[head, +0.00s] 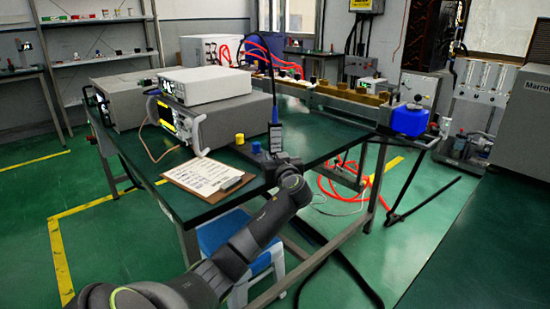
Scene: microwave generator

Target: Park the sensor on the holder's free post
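The sensor (276,137) is a small dark upright block with a blue top and a black cable that loops up and back to the left. A free post cannot be made out. My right gripper is out of view.
A clipboard with paper (208,176) lies at the table's front edge. Stacked instruments (205,88) stand behind it. A long waveguide bench with a blue box (409,119) runs along the back right. Bare green tabletop (325,135) lies right of the sensor.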

